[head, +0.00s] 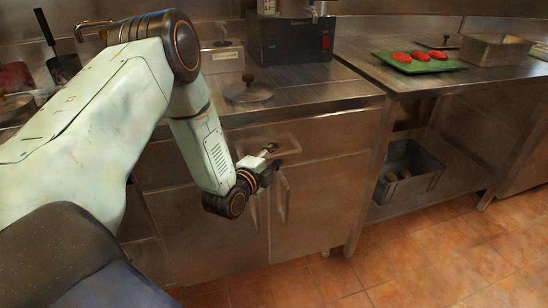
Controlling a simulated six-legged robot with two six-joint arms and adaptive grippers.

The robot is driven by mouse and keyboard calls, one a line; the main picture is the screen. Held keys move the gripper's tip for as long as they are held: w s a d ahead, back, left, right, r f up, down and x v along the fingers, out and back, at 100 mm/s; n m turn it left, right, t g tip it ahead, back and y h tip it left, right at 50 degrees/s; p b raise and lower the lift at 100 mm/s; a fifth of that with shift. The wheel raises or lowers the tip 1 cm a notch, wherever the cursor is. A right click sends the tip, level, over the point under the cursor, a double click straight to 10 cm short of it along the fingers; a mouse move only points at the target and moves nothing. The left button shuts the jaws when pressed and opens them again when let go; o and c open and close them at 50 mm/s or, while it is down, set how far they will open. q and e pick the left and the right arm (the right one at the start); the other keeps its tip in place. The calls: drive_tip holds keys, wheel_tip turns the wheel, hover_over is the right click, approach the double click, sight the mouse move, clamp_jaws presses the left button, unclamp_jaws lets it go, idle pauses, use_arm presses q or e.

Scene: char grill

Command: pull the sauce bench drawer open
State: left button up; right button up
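The sauce bench (330,95) is a steel cabinet with a worktop in the middle of the head view. Its drawer (335,140) is the wide steel front just below the worktop and looks shut, flush with the cabinet. My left gripper (270,156) is in front of the drawer's lower part, close to its handle. The wrist and fingers cover much of the handle. I cannot tell whether the fingers touch the handle or how far apart they are. My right gripper is not in view.
Below the drawer are cabinet doors with upright handles (283,197). A lid (249,91) and a dark appliance (290,40) stand on the worktop. At right, a table holds a green board (440,66) with red slices. Tiled floor (400,260) is clear in front.

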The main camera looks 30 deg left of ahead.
use_arm(q)
drive_tip(key=shift+a+f, duration=0.1)
drive_tip(key=shift+c, duration=0.7)
clamp_jaws()
